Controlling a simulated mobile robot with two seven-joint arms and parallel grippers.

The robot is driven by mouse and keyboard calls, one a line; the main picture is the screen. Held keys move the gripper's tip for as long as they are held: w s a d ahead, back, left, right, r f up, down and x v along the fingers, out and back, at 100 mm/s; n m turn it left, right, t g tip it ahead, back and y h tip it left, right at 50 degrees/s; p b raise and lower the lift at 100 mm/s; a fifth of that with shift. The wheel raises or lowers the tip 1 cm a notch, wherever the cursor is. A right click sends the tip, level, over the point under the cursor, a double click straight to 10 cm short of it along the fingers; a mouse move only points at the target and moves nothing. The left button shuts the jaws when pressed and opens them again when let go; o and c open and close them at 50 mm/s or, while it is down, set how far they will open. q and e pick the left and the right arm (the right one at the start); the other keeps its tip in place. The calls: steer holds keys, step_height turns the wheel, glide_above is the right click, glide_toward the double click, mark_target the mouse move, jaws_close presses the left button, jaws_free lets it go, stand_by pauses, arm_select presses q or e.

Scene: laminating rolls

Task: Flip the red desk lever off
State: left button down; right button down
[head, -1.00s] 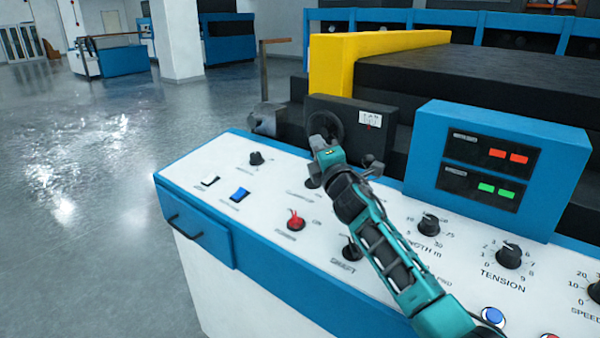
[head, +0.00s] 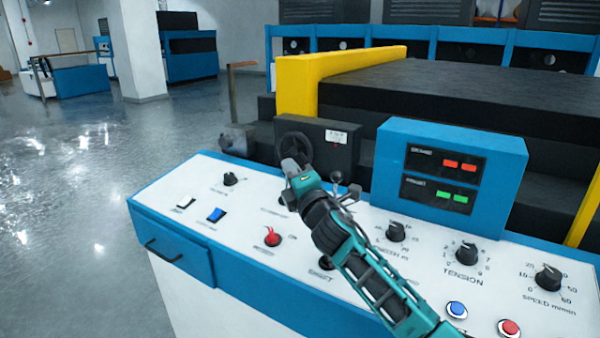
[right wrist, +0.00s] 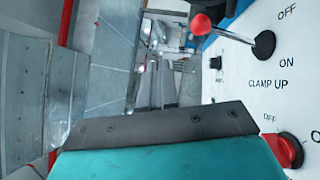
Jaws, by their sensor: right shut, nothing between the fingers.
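A lever with a red ball knob (right wrist: 201,23) and a black base (right wrist: 264,44) shows in the right wrist view, beside OFF and ON labels and above the words CLAMP UP. Its stick points left in that picture; I cannot tell which label it favours. In the head view my right gripper and arm seem to hide this lever. My right gripper (head: 291,172) is shut and empty, over the back of the white control desk (head: 160,200). Its teal body (right wrist: 170,160) fills the bottom of the wrist view, apart from the red ball. My left gripper is not in view.
A red rotary switch (head: 272,238) sits in front of my gripper; it also shows in the wrist view (right wrist: 284,150). A black handwheel (head: 294,147) stands close behind my gripper.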

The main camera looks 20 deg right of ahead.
steer(key=s, duration=0.2)
steer(key=s+r, duration=0.1)
steer(key=s, duration=0.2)
steer(key=shift+s+r, duration=0.1)
steer(key=shift+s, duration=0.1)
stand_by(0.4)
